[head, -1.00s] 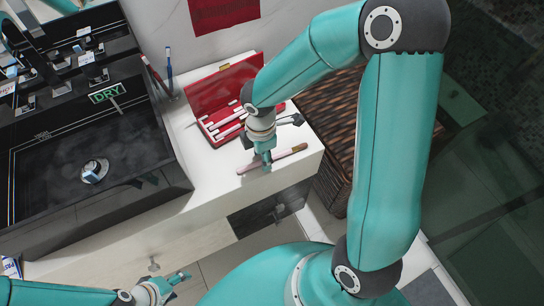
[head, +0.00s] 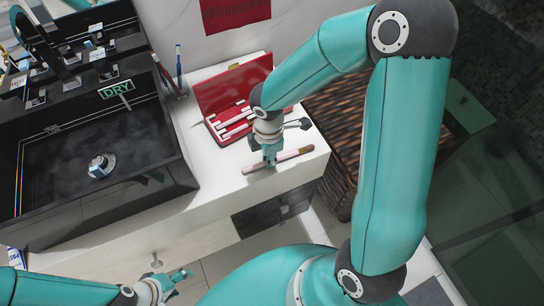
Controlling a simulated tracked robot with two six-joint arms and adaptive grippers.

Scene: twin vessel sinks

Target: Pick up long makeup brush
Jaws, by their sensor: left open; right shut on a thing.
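The long makeup brush (head: 292,156) has a pale pink handle and a darker, gold-toned part at its right end. It lies along the white counter near its front edge, in front of the open red case. My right gripper (head: 270,163) points down at the counter and is shut on the brush near its middle. The fingers hide part of the handle, and I cannot tell whether the brush is clear of the counter. My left gripper (head: 180,281) is open and empty, low in the view in front of the cabinet.
An open red case (head: 229,112) with several white-handled brushes stands just behind my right gripper. A black vessel sink (head: 100,165) fills the left. A cup with toothbrushes (head: 179,72) stands by the wall. A woven basket (head: 345,120) is right of the white counter (head: 205,176).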

